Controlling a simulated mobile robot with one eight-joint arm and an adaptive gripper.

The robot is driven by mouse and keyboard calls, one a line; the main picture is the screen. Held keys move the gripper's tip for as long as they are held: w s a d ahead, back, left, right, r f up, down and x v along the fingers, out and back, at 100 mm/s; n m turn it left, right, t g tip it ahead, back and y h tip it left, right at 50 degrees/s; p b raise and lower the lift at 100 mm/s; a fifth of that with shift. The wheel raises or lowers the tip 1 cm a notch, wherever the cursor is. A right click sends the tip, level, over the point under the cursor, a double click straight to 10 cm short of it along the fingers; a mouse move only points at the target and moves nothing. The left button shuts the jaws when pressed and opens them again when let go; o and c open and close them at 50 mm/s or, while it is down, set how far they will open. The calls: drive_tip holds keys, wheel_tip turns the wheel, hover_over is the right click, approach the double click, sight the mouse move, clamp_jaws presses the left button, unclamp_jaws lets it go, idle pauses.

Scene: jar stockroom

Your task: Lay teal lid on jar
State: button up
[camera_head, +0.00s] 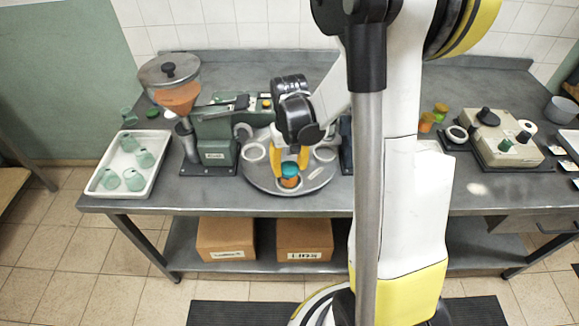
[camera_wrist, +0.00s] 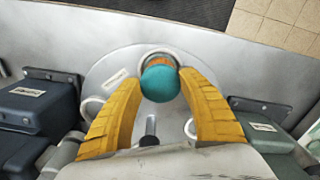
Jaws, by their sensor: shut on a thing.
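The teal lid (camera_head: 290,169) is between the two yellow fingers of my gripper (camera_head: 290,163), which is shut on it. The lid also shows as a round teal disc between the fingertips in the wrist view (camera_wrist: 160,83). The jar (camera_head: 289,182), with orange contents, sits in a ring at the front of the round grey turntable (camera_head: 265,183), directly under the lid. In the wrist view the orange of the jar (camera_wrist: 158,59) shows just past the lid's edge. I cannot tell whether lid and jar touch.
A green machine with an orange hopper (camera_head: 180,98) stands left of the turntable. A white tray (camera_head: 97,189) of several pale green jars is at the far left. Empty rings surround the jar.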

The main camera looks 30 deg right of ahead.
idle(0.9)
drive_tip(key=o, duration=1.3)
drive_tip(key=shift+c, duration=0.2)
drive_tip(key=shift+r+p, duration=2.35)
drive_tip(key=shift+r, duration=1.15)
